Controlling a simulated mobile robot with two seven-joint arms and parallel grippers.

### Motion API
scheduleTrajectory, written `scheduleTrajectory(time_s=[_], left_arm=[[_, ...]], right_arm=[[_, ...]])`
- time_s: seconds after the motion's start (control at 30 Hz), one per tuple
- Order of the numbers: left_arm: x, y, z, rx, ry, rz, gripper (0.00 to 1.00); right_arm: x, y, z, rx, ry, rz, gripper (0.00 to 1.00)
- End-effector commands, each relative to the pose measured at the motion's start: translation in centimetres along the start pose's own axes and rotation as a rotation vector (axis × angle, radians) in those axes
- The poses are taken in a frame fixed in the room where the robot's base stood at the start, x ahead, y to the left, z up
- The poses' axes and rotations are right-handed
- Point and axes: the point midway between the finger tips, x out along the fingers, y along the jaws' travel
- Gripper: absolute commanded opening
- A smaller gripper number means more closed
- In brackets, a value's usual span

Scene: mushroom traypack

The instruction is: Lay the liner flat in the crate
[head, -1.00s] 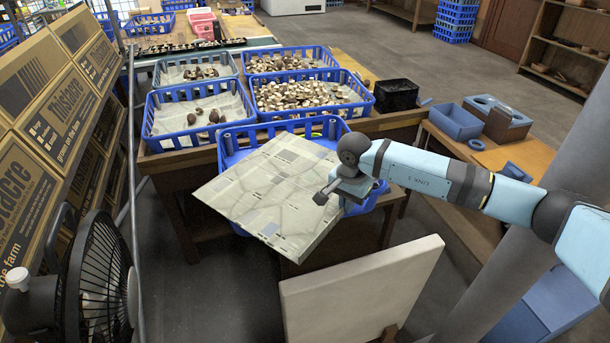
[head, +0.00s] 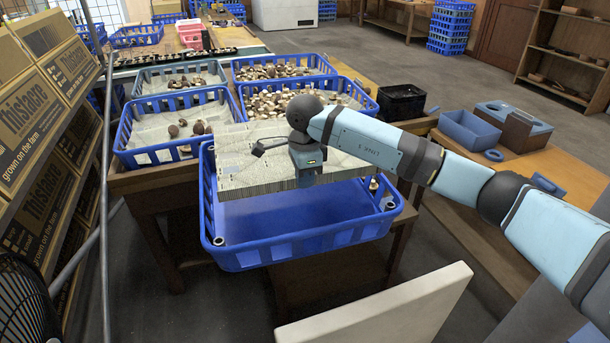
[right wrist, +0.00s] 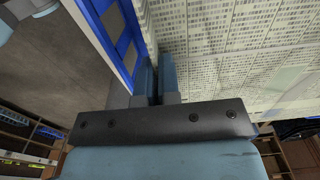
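The liner (head: 240,165) is a grey printed paper sheet. It lies across the far half of the empty blue crate (head: 300,250) at the front of the table, with its near edge bent down. The crate's bare blue floor shows in front of it. My right gripper (head: 308,178) is at the liner's near edge, right of its middle. In the right wrist view its fingers (right wrist: 155,75) are close together with the liner (right wrist: 240,50) beside and between them, so it looks shut on the liner. The fingertips are partly hidden. My left gripper is out of view.
Several blue crates with mushrooms on paper, such as the left one (head: 180,150), stand directly behind. A black bin (head: 401,102) and a blue box (head: 468,130) are to the right. A pale panel (head: 385,310) stands in front, and stacked cartons (head: 40,180) line the left.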

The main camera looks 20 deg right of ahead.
Motion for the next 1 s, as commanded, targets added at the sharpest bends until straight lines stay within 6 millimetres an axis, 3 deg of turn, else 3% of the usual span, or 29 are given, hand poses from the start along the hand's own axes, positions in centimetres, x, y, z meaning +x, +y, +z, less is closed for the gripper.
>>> scheduleTrajectory(time_s=[1.0], left_arm=[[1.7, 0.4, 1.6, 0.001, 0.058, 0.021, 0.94]], right_arm=[[11.6, 0.1, 0.1, -0.005, 0.000, 0.002, 0.00]])
